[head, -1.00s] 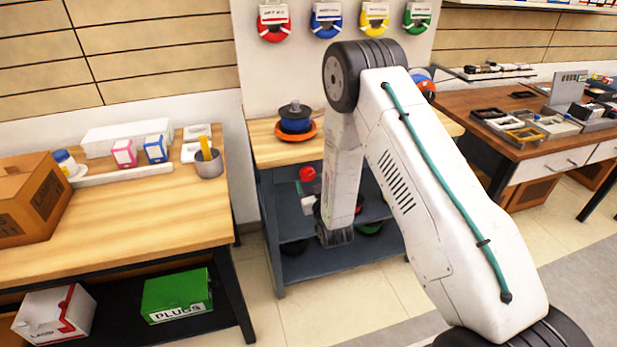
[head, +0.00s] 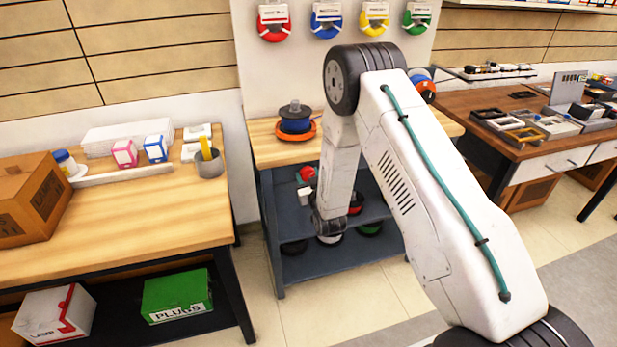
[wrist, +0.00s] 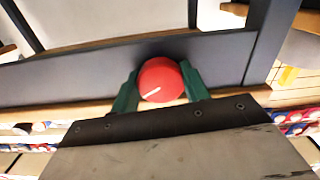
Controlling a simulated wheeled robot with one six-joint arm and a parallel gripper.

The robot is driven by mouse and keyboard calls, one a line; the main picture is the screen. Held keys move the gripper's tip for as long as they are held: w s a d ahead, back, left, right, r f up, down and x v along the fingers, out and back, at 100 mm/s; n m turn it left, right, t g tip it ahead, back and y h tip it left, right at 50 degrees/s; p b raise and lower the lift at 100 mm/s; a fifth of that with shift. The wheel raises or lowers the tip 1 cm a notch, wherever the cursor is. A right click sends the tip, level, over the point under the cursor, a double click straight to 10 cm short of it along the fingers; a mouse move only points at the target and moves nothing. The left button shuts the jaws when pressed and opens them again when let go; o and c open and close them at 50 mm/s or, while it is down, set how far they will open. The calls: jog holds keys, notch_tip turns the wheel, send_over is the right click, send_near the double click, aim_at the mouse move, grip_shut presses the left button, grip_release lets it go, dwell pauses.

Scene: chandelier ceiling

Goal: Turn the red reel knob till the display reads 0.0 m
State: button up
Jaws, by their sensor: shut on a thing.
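The red knob (wrist: 160,80) is round, with a white pointer line slanting to lower left in the wrist view. It sits in front of a dark grey panel. My gripper (wrist: 160,86) has its two green fingers against either side of the knob and is shut on it. In the head view the red knob (head: 306,174) shows small at the front of the grey bench; my arm hides most of my gripper there. No display reading is visible in either view.
A blue spool with an orange base (head: 296,124) stands on the wooden bench top (head: 262,148) above the knob. Coloured reels lie on the lower shelf (head: 292,268). A left table (head: 120,215) holds a cardboard box (head: 30,200). Floor between the benches is clear.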

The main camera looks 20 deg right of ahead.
jog(key=m, duration=0.6)
jog(key=shift+a+m, duration=0.1)
jog(key=shift+m, duration=0.3)
jog(key=m, duration=0.6)
jog(key=shift+m, duration=0.5)
jog(key=o, duration=1)
jog(key=shift+a+r, duration=0.1)
